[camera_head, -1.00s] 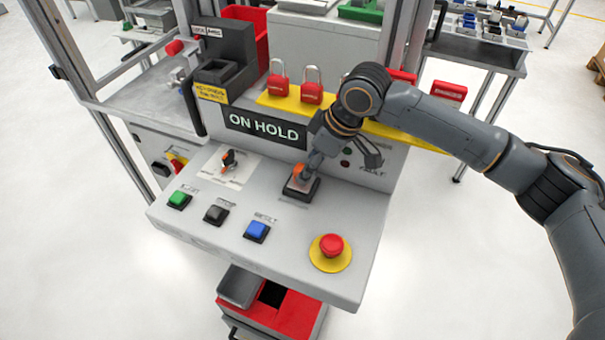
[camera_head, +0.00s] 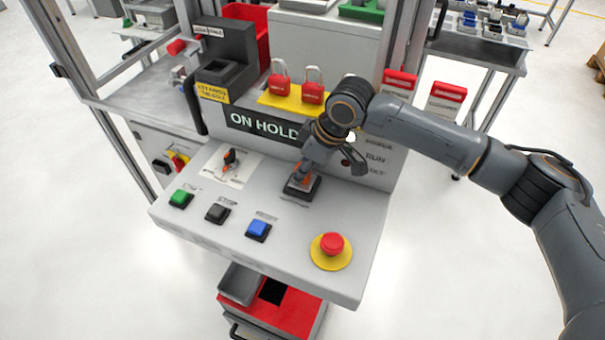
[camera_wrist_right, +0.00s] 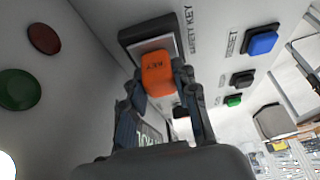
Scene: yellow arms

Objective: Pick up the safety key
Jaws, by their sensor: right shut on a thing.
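The safety key is an orange block marked KEY (camera_wrist_right: 157,75), held between the fingers of my right gripper (camera_wrist_right: 159,78) in the right wrist view. Right behind it is the black square socket (camera_wrist_right: 140,37), beside the SAFETY KEY label. Whether the key is still partly seated in the socket cannot be told. In the head view my right gripper (camera_head: 308,170) is just above the socket (camera_head: 300,190) on the sloped panel, and only a little orange shows there. My left gripper is not in view.
The panel carries a green button (camera_head: 180,198), a black button (camera_head: 218,213), a blue button (camera_head: 258,230), a selector switch (camera_head: 230,159) and a red emergency stop (camera_head: 331,244).

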